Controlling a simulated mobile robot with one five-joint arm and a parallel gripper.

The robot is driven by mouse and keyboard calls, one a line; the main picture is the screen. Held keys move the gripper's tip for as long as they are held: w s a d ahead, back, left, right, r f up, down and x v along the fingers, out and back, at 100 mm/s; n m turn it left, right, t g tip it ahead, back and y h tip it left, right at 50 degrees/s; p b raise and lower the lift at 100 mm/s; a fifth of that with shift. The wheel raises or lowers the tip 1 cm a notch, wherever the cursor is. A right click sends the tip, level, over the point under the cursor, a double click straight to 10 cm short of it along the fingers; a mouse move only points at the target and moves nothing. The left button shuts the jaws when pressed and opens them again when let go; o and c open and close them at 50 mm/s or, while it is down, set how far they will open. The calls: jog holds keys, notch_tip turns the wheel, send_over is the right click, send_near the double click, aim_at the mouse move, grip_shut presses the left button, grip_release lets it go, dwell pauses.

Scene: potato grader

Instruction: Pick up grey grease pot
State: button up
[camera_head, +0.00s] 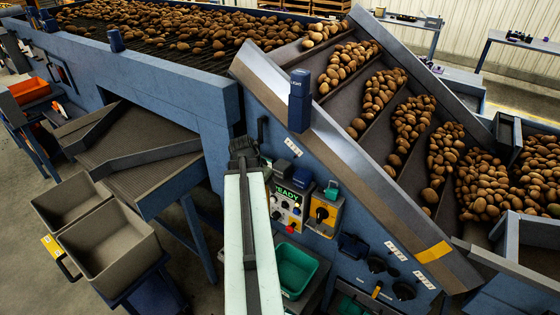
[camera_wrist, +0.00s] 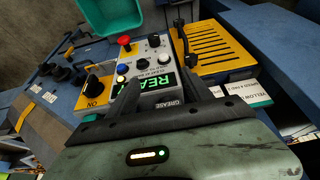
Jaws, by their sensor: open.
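I cannot make out a grey grease pot for certain in either view. In the wrist view a small label reading GREASE (camera_wrist: 168,104) shows between my fingers, close to the control box; no pot is clear beside it. My gripper (camera_head: 243,147) is at the end of my raised arm, in front of the blue machine side and left of the control box in the head view. In the wrist view its two dark fingers (camera_wrist: 160,85) are apart, with nothing seen held between them. My gripper and arm hide part of the panel.
The control box (camera_head: 288,206) with a green display and red button is close to my gripper. A yellow switch box (camera_head: 323,214) and a green tub (camera_head: 294,268) are nearby. Two grey bins (camera_head: 110,240) stand at left. A sloping metal rail (camera_head: 350,165) borders the potato chutes.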

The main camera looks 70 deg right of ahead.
aim_at(277, 172)
jog(key=d, duration=0.2)
jog(key=s+d, duration=0.1)
jog(key=d, duration=0.2)
jog(key=s+d, duration=0.1)
jog(key=d, duration=0.4)
jog(key=s+d, duration=0.1)
jog(key=d, duration=0.1)
jog(key=shift+f, duration=0.25)
jog(key=shift+f+b, duration=0.6)
jog(key=shift+b, duration=0.2)
jog(key=shift+r, duration=0.25)
grip_shut()
jog(key=shift+r+p, duration=0.1)
jog(key=shift+p, duration=0.2)
